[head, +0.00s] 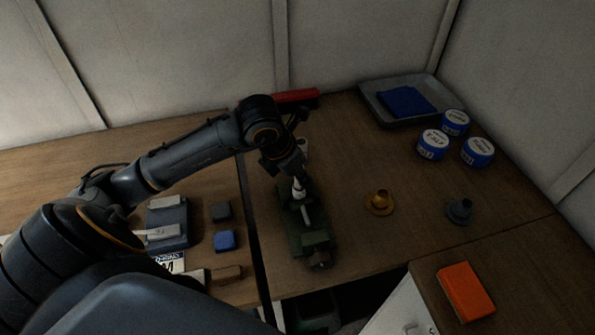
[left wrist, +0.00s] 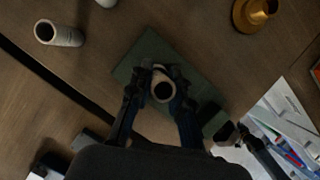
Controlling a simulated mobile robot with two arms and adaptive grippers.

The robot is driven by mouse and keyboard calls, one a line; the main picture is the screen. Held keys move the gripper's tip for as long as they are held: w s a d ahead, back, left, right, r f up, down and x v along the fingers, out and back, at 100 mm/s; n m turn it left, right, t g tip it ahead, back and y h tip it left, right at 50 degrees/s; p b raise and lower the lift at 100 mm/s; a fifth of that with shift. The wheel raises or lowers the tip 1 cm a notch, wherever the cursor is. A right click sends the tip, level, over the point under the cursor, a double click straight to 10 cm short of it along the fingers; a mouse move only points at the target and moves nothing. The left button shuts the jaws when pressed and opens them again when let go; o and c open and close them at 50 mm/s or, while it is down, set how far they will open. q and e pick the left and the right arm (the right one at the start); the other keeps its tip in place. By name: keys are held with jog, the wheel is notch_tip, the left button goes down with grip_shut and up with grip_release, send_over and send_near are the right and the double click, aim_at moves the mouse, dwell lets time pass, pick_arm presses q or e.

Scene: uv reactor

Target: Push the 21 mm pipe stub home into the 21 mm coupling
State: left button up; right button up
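The green vise-like fixture (head: 318,240) stands on the table in front of me; its green body (left wrist: 200,85) also shows in the left wrist view. My left gripper (head: 297,180) is over its far end, pointing down. In the left wrist view, the fingers of my left gripper (left wrist: 162,82) close on both sides of a pale pipe piece (left wrist: 161,73), which I take to be the pipe stub. Its open end faces the camera. A small pale part (head: 299,193) shows below the gripper in the head view. The coupling beneath is hidden, so I cannot tell how the two meet.
A gold flanged part (head: 380,202) and a grey one (head: 459,210) stand right.

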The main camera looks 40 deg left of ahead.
pick_arm(q)
jog(key=o, duration=0.3)
jog(key=shift+s+d+r, duration=0.1)
jog(key=shift+d+r, duration=0.05)
jog(key=shift+o, duration=0.4)
jog(key=shift+a, duration=0.2)
jog(key=shift+r, duration=0.3)
jog(key=b+v, duration=0.1)
jog(key=v, duration=1)
jog(key=shift+s, duration=0.25)
pick_arm(e)
jog(key=shift+s+d+f, duration=0.3)
jog(key=shift+d+f, duration=0.25)
jog(key=shift+f, duration=0.2)
pick_arm(q)
jog(key=shift+r, duration=0.1)
